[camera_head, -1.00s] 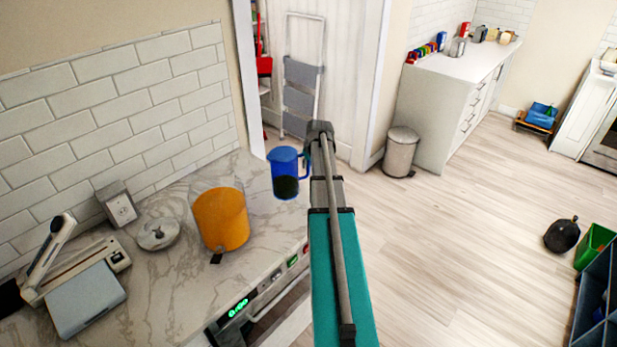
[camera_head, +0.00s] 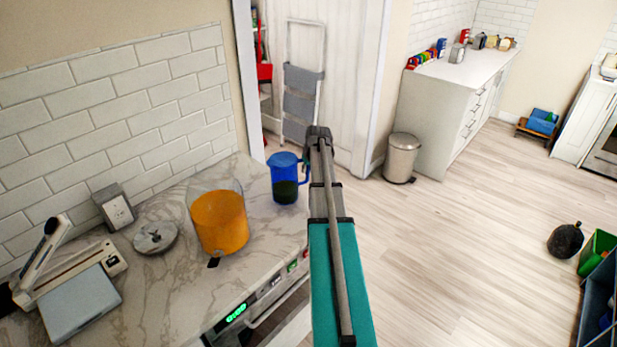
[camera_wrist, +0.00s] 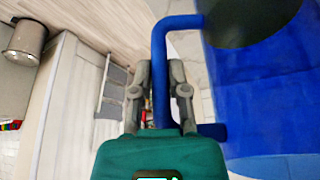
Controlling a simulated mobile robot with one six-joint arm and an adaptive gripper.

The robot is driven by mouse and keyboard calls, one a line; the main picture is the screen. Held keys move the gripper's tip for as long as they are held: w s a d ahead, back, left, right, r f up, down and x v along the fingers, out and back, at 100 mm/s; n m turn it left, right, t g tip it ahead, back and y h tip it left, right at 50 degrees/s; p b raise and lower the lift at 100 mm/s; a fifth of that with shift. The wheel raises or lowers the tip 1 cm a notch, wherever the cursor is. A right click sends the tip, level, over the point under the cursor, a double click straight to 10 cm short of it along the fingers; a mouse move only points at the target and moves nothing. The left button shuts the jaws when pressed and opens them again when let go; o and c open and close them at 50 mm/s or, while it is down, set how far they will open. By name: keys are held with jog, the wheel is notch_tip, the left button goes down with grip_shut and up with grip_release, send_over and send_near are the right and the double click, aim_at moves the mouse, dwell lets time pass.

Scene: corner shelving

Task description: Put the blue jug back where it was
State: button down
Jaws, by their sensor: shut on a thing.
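The blue jug (camera_head: 284,181) is see-through, with a dark content in its lower part. In the head view it appears upright at the far right end of the marble counter (camera_head: 165,290), near the edge. I cannot tell whether its base touches the counter. My gripper (camera_wrist: 160,88) is shut on the jug's handle in the wrist view, with a finger on each side of the upright bar. The jug's body (camera_wrist: 262,105) fills the right of that view. In the head view my arm hides the fingers.
A clear container with orange content (camera_head: 218,222) stands left of the jug. A round metal lid (camera_head: 156,238), a socket box (camera_head: 115,207) and a hinged device (camera_head: 80,300) are farther left. A tiled wall borders the counter. Open floor lies right, with a bin (camera_head: 402,157).

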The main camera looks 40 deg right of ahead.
jog(key=shift+f+b, duration=1.1)
jog(key=shift+f, duration=0.45)
jog(key=c, duration=0.6)
grip_release()
jog(key=shift+c, duration=0.2)
jog(key=p+v, duration=1.1)
jog(key=v, duration=0.1)
jog(key=shift+r, duration=0.2)
